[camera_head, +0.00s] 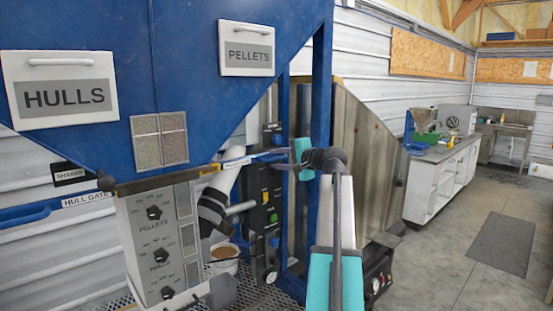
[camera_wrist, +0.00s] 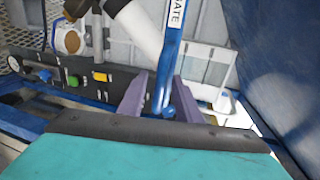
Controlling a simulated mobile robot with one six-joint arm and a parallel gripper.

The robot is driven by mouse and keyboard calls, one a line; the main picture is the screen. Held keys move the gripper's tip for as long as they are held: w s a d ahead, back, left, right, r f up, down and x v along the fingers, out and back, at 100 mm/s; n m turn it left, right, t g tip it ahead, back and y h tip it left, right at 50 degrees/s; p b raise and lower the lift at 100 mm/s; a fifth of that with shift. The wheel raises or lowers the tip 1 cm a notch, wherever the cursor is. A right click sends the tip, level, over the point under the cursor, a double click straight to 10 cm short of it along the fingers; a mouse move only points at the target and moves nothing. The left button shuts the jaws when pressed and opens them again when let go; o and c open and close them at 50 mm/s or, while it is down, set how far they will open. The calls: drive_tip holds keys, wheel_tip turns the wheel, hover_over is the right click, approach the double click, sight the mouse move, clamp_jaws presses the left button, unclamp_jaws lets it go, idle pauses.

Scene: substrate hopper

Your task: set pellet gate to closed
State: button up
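The pellet gate lever is a blue bar with a white label (camera_head: 237,163), sticking out to the right under the hopper. In the wrist view the blue lever (camera_wrist: 169,62) runs down from the top, its label ending in "GATE", and its looped end lies between my gripper's purple fingers. My gripper (camera_wrist: 160,95) is open around the lever end; the bar is near the right finger, with a gap to the left one. In the head view my teal gripper (camera_head: 287,165) is at the lever's right end; its fingers are small there.
The blue hopper (camera_head: 185,60) with HULLS and PELLETS signs is above. A grey dial panel (camera_head: 160,245) hangs below it. A blue hull gate handle (camera_head: 25,216) is at left. A black control box (camera_head: 263,215) and a bucket (camera_head: 222,255) stand behind. Open floor (camera_head: 450,250) is at right.

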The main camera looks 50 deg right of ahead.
sight(252, 163)
drive_tip(key=shift+w, duration=0.1)
clamp_jaws()
drive_tip(key=shift+w+a+f+p, duration=0.1)
drive_tip(key=shift+w+a+p, duration=0.1)
drive_tip(key=shift+a, duration=1.65)
drive_tip(key=shift+w+a+p, duration=0.1)
drive_tip(key=shift+a+p, duration=0.1)
drive_tip(key=shift+a, duration=1.65)
unclamp_jaws()
drive_tip(key=shift+a, duration=0.2)
drive_tip(key=shift+d, duration=0.15)
